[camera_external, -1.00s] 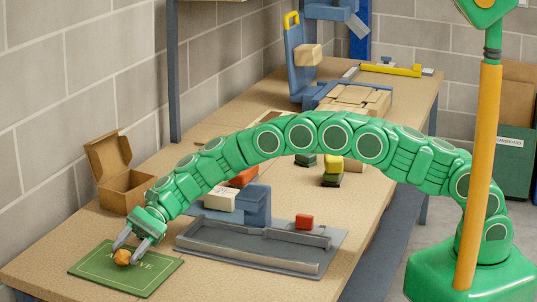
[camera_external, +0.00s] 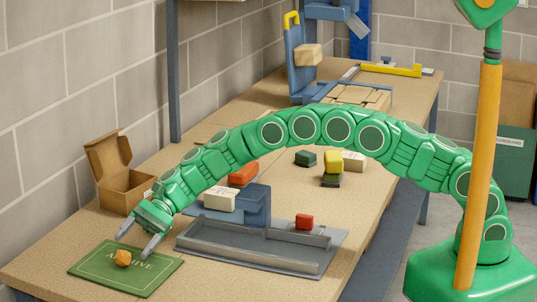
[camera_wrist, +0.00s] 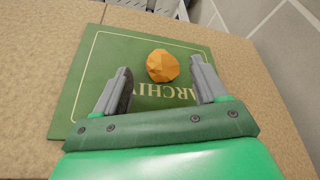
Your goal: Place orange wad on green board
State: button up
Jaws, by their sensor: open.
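The orange wad (camera_external: 122,258) rests on the green board (camera_external: 150,280), near its middle, over the printed lettering. The board lies flat at the near left end of the bench. My gripper (camera_external: 137,245) is open and empty just above the board, with its fingers apart and clear of the wad. In the wrist view the wad (camera_wrist: 162,66) lies on the board (camera_wrist: 85,80), beyond and between the open fingertips of my gripper (camera_wrist: 163,82), touching neither. Part of the lettering is hidden by the wad and a finger.
An open cardboard box (camera_external: 125,190) stands behind the board by the wall. Several coloured blocks lie farther back.

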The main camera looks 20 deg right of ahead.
jog(key=v, duration=0.9)
jog(key=shift+r, duration=0.15)
jog(key=shift+w+d+r, duration=0.15)
jog(key=shift+d, duration=0.05)
jog(key=d+r+n+h, duration=0.1)
jog(key=d+r, duration=0.3)
jog(key=d, duration=0.4)
jog(key=w+d+r+n+t+h, duration=0.1)
jog(key=d+r, duration=0.3)
jog(key=d, duration=0.5)
jog(key=d+r+n+t+h, duration=0.1)
jog(key=d+r, duration=0.3)
jog(key=d, duration=0.5)
jog(key=shift+w+r+n, duration=0.1)
jog(key=shift+w+n, duration=0.2)
jog(key=shift+w, duration=0.05)
jog(key=s+d+r+n+t+h, duration=0.1)
jog(key=s+d+t+h, duration=0.3)
jog(key=d, duration=1.3)
jog(key=s+d+r+n+h, duration=0.1)
jog(key=s+d, duration=0.5)
jog(key=d, duration=1.1)
jog(key=s+d+f+h, duration=0.2)
jog(key=s+d+h, duration=0.1)
jog(key=s+d, duration=0.9)
jog(key=d, duration=0.3)
jog(key=shift+d, duration=0.4)
